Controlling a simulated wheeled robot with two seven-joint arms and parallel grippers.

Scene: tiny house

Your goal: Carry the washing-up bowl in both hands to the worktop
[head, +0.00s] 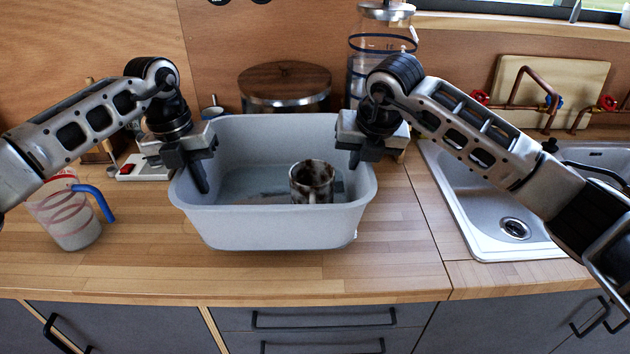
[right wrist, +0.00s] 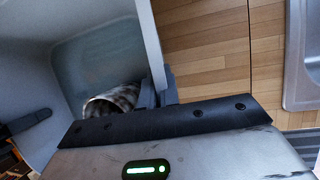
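The grey washing-up bowl (head: 275,230) stands upright on the wooden worktop, left of the sink. A dark mottled mug (head: 312,182) is inside it, towards the right; it also shows in the right wrist view (right wrist: 112,100). My left gripper (head: 193,172) is at the bowl's left rim, one finger down along the inside of the wall; its outer finger is largely hidden. My right gripper (head: 358,158) is at the right rim. In the right wrist view its fingers (right wrist: 158,88) lie close on both sides of the bowl wall (right wrist: 149,45).
A measuring jug with a blue handle (head: 70,215) stands left of the bowl. A round wooden-lidded pot (head: 285,88) and a tall glass jar (head: 370,45) stand behind it. The steel sink (head: 480,235) is to the right. Worktop in front is clear.

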